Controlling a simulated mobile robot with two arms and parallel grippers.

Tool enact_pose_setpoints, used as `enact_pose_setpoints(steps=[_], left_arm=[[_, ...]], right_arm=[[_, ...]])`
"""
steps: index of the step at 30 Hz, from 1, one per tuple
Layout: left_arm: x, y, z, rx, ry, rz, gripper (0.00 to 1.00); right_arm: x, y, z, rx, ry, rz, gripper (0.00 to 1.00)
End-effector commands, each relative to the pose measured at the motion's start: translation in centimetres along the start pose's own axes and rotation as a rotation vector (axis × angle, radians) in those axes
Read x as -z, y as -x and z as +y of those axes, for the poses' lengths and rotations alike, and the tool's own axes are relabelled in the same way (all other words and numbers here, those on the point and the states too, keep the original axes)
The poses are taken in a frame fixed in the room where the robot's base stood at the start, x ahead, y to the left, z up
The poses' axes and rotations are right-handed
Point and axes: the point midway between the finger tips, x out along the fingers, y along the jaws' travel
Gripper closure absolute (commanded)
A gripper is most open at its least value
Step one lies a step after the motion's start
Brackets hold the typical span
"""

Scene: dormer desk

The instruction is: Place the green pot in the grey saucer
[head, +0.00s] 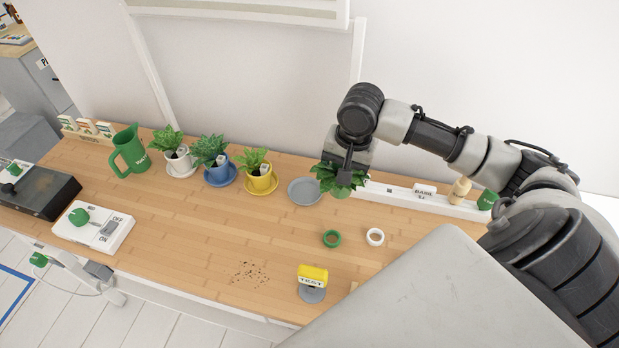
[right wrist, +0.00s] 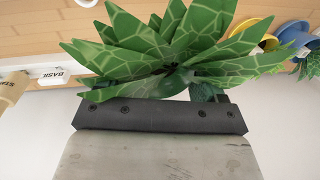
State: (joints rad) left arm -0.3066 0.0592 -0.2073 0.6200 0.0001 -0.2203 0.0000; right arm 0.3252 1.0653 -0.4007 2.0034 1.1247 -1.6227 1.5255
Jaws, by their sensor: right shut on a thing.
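The green pot (head: 341,192) shows only a little under its leafy plant (head: 326,178). My right gripper (head: 346,172) is shut on the green pot from above, with leaves around its fingers. In the right wrist view, leaves (right wrist: 180,45) fill the space in front of the gripper and hide the pot and most of the fingers. The grey saucer (head: 304,192) lies empty on the desk, just left of the pot. The pot is beside the saucer, not over its middle; its height above the desk is hard to tell. My left gripper is out of view.
A white rail (head: 410,198) runs behind on the right. A green ring (head: 332,239) and a white ring (head: 375,237) lie in front.

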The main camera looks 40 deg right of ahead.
Motion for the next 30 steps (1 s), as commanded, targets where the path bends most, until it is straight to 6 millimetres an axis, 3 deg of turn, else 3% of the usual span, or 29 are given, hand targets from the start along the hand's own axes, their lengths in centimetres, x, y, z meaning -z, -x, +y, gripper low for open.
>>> enact_pose_setpoints(steps=[6, 15, 21, 30], left_arm=[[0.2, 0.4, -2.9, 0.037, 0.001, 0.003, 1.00], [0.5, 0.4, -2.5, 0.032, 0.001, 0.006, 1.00], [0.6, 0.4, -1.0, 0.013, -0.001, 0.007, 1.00], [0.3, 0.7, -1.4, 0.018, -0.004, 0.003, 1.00]], right_arm=[[1.9, -2.9, -4.0, 0.004, -0.001, -0.003, 0.59], [4.4, -6.9, -8.5, 0.002, -0.001, -0.002, 0.59], [4.8, -8.1, -9.1, -0.001, 0.000, 0.000, 0.59], [4.7, -11.6, -8.6, 0.000, 0.000, 0.000, 0.59]])
